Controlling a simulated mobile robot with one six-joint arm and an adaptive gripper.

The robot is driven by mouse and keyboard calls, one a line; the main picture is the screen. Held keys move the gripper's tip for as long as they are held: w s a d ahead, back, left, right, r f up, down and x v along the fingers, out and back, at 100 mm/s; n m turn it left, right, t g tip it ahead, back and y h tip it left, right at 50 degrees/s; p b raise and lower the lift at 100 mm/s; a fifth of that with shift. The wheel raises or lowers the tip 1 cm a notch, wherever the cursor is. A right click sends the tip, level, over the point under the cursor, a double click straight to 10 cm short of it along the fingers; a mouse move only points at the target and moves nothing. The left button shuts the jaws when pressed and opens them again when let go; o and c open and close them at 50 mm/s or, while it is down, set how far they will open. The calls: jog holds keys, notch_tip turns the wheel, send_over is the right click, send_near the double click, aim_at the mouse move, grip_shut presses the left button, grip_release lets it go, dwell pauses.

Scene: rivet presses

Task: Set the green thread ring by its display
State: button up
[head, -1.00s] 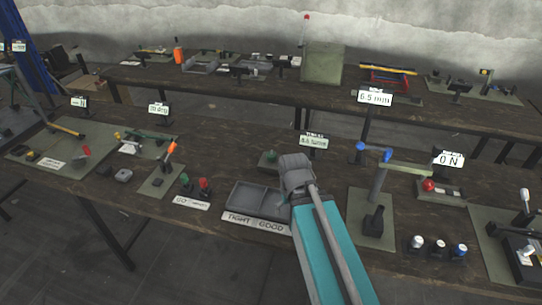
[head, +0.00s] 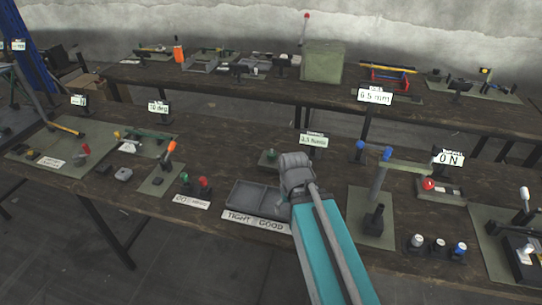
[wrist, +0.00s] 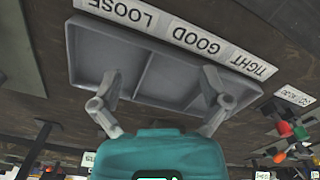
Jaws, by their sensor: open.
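A small green knob-like part (head: 269,156) stands on a grey-green plate left of my gripper in the head view; it may be the thread ring, but it is too small to tell. A display on a post (head: 313,140) stands just behind and to its right; its digits are blurred. My gripper (wrist: 160,78) is open and empty in the wrist view, its two fingers spread over a grey divided tray (wrist: 85,60). In the head view my wrist hides the fingertips and part of the tray (head: 233,197).
The tray's front carries LOOSE, GOOD and TIGHT labels (wrist: 197,40). Green and red upright parts (head: 204,185) stand left of the tray. A post fixture with a blue-ended arm (head: 380,175) and several capped cylinders (head: 438,246) stand to the right.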

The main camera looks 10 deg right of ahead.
dwell(0.4)
notch_tip(320, 180, up, 9)
jog(key=m+p, duration=0.9)
jog(key=m, duration=1.2)
send_over(272, 153)
jog(key=shift+w+r, duration=0.1)
notch_tip(272, 153, down, 14)
jog(key=b, duration=1.3)
jog(key=shift+r+b, duration=0.1)
jog(key=shift+b, duration=0.2)
